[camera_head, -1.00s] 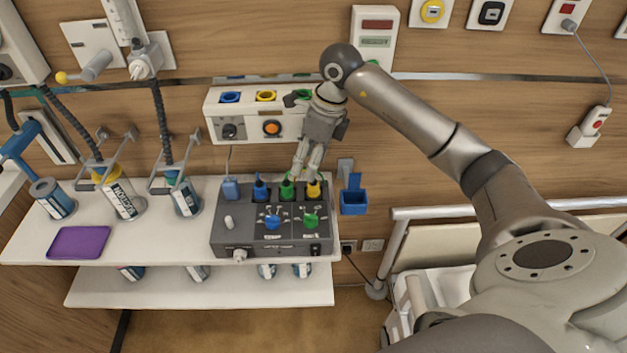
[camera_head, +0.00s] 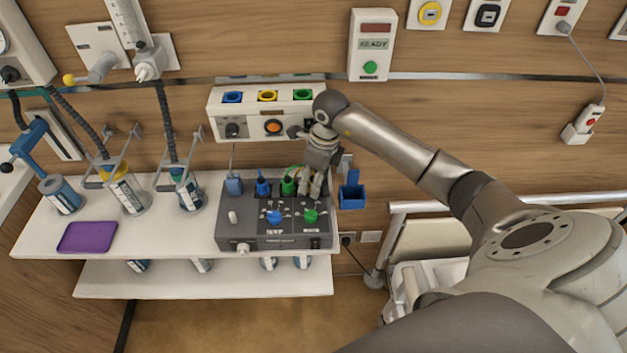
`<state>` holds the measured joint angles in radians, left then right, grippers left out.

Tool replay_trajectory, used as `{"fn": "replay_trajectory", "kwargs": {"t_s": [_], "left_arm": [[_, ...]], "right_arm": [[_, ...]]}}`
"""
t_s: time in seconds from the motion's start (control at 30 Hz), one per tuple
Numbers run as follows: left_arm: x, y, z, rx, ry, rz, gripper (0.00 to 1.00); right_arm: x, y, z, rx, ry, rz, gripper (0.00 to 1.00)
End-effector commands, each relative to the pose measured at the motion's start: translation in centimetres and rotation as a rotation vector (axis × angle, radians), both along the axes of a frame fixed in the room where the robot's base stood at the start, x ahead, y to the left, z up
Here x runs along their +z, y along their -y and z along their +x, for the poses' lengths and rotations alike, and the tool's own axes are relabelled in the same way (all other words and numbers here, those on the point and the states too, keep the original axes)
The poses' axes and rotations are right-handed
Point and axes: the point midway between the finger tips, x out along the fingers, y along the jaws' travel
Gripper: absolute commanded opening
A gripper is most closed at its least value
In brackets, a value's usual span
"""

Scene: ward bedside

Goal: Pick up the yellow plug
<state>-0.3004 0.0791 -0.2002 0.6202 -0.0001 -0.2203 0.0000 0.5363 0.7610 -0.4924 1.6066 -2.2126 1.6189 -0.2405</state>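My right gripper (camera_head: 313,192) points down over the right end of the row of plugs on the grey control box (camera_head: 230,225). Its fingertips are low, at the spot where the yellow plug stands in the earlier frame. The yellow plug is hidden behind the fingers now, and I cannot tell whether they are closed on it. A green plug (camera_head: 288,187) stands just left of the fingers, with a blue plug (camera_head: 263,186) farther left. My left gripper is not in view.
The box sits on a white shelf (camera_head: 180,239). A blue holder (camera_head: 352,195) is close to the gripper's right. A wall unit with blue, yellow and green ring sockets (camera_head: 220,108) is behind. Canisters and a purple tray (camera_head: 87,237) are at left.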

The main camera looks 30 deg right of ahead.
Motion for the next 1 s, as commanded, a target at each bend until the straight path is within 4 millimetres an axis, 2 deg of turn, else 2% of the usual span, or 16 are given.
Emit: {"fn": "replay_trajectory", "kwargs": {"t_s": [0.3,0.6,0.7,1.0], "left_arm": [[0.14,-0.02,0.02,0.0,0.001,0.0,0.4],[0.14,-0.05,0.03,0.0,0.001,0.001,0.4],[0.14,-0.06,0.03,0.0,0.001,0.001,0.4],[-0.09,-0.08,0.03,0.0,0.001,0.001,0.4]], "right_arm": [[-0.64,-0.01,0.06,0.0,0.001,-0.001,0.53],[-0.6,-0.02,0.06,0.0,0.001,-0.001,0.14],[-0.58,-0.02,0.07,0.0,0.001,-0.001,0.04],[-0.38,0.0,0.11,0.0,0.002,-0.001,0.04]]}}
